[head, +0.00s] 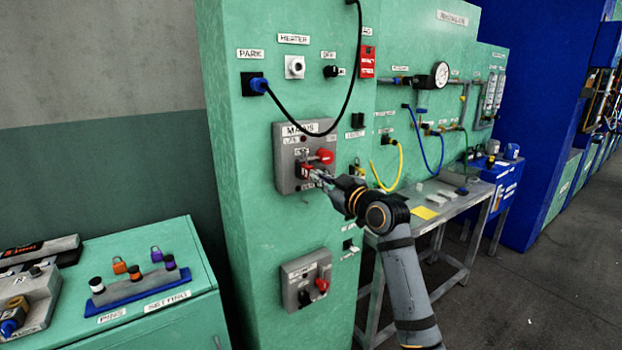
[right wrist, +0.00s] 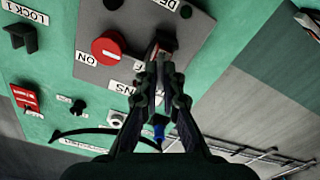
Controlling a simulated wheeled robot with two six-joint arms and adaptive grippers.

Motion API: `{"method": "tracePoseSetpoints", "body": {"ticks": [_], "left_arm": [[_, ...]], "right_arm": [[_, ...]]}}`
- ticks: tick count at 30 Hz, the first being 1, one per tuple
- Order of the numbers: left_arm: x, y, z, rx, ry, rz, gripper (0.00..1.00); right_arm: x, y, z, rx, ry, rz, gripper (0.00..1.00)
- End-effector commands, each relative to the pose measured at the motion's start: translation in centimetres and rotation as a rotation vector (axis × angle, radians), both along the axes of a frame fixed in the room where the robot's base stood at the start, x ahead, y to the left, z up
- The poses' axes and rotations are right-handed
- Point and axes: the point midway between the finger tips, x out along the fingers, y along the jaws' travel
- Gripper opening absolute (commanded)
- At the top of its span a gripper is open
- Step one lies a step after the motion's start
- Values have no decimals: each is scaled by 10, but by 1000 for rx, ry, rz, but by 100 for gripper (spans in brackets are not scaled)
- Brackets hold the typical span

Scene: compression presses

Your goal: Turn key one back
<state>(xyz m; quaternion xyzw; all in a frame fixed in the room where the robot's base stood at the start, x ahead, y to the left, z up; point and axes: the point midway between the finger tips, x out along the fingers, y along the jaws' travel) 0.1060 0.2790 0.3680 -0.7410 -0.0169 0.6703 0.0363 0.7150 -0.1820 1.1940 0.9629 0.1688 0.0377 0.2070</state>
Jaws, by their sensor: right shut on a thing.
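The grey MAINS panel (head: 287,150) is on the front of the green cabinet, with a round red knob (head: 326,157). The panel (right wrist: 90,50) and the red knob (right wrist: 110,47) also show upside down in the right wrist view. My right gripper (head: 316,175) is at the lower part of this panel, below the knob. In the right wrist view its fingers (right wrist: 163,66) are close together on the key, mostly hidden between them; a thin red edge (right wrist: 152,54) shows at the tips. I cannot read the key's angle. My left gripper is not in view.
A second grey panel (head: 293,272) with a red knob sits lower on the cabinet. A black cable (head: 345,95) hangs in a loop above the MAINS panel. A green bench (head: 190,250) with a blue peg rack (head: 118,297) stands left; a metal table (head: 440,205) stands right.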

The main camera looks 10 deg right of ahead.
Motion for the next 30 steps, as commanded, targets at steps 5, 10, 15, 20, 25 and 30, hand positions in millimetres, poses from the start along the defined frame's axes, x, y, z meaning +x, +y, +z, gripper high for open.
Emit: {"method": "tracePoseSetpoints", "body": {"ticks": [5,10,15,20,25,30], "left_arm": [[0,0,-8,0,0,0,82],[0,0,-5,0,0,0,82],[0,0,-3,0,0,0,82],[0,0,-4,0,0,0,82],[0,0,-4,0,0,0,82],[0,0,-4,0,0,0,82]], "right_arm": [[0,0,-1,-100,-36,0,0],[0,0,0,-94,-34,0,0],[1,1,1,-93,-34,0,0],[1,1,1,-92,-34,0,0],[1,1,1,-91,-35,0,0],[1,1,1,-91,-35,0,0]]}}
